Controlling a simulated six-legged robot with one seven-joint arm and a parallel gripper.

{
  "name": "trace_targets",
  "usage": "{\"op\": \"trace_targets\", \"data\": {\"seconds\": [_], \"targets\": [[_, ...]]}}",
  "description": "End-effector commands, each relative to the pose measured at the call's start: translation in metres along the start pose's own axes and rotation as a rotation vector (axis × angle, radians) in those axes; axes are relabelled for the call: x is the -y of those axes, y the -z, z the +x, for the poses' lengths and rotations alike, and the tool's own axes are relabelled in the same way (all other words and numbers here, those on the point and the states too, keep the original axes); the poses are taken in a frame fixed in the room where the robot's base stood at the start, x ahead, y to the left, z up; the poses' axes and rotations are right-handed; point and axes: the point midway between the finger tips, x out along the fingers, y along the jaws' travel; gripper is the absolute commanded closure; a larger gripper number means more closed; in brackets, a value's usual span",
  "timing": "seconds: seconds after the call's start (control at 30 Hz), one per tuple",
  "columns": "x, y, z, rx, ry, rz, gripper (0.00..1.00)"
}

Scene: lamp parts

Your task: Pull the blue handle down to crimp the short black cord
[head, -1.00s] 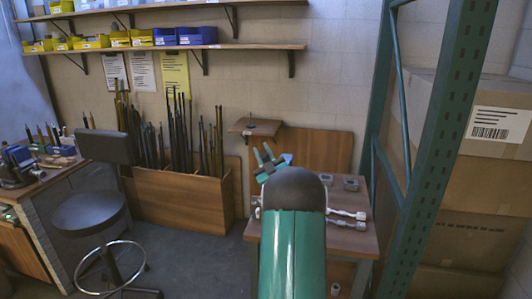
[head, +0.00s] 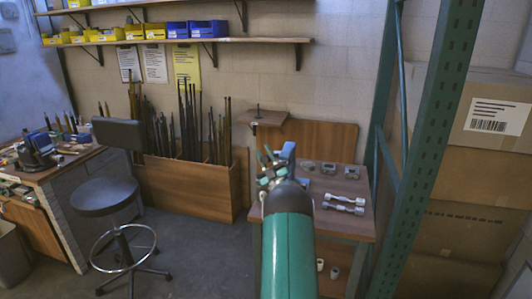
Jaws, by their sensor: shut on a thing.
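The blue handle (head: 288,150) shows as a small blue piece above the back of the wooden workbench (head: 335,222). My gripper (head: 267,154), with green fingers, is right against its left side. The jaws look shut on the blue handle, though my own arm covers most of the contact. The rest of the crimping tool is hidden behind my arm. I cannot make out the short black cord.
Two pale metal fittings (head: 344,203) and several small grey boxes (head: 328,168) lie on the bench right of my arm. A small wooden shelf (head: 262,118) is behind. A green rack post (head: 428,150) stands at right; a stool (head: 104,196) at left.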

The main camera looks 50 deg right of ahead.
Motion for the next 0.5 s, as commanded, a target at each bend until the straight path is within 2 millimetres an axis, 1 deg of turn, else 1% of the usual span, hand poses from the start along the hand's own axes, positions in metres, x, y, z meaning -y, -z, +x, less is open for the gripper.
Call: {"op": "trace_targets", "data": {"seconds": [0.03,0.17,0.5], "targets": [[0.0039,-0.0020,-0.0032,-0.011,0.002,-0.004,1.00],[0.0062,-0.0049,-0.0051,-0.032,0.000,-0.018,1.00],[0.0070,-0.0067,-0.0064,-0.052,-0.002,-0.029,1.00]]}}
